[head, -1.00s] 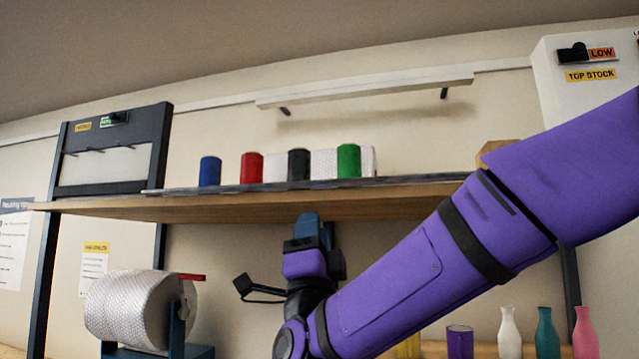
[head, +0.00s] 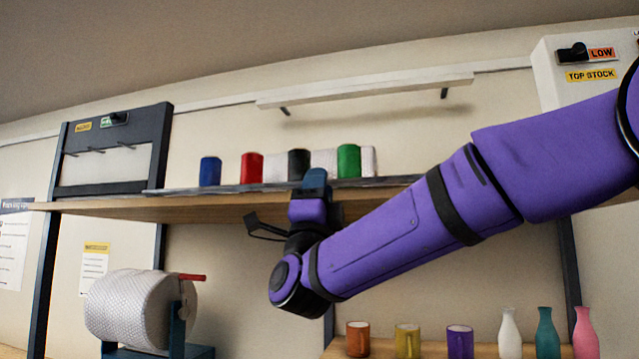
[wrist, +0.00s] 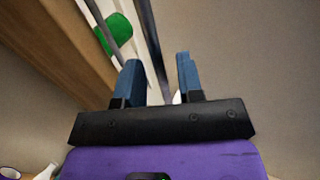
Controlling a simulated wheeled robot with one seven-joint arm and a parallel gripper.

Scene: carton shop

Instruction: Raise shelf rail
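A thin grey shelf rail (head: 240,188) runs along the front edge of the wooden shelf (head: 230,208), in front of several cans. It looks low, near the shelf board. My gripper (head: 314,180) is raised at the shelf's front edge, below the black can. In the wrist view, its two blue fingers (wrist: 159,82) stand apart with a dark bar (wrist: 152,45), seemingly the rail, running between them. I cannot tell whether either finger touches it. The gripper is open. My arm hides the right part of the rail in the head view.
Blue (head: 210,171), red (head: 251,168), black (head: 298,164) and green (head: 348,161) cans stand behind the rail. A white ledge (head: 365,90) is above. Mugs (head: 407,341) and bottles (head: 545,333) stand below right; a wrap roll (head: 125,308) is below left.

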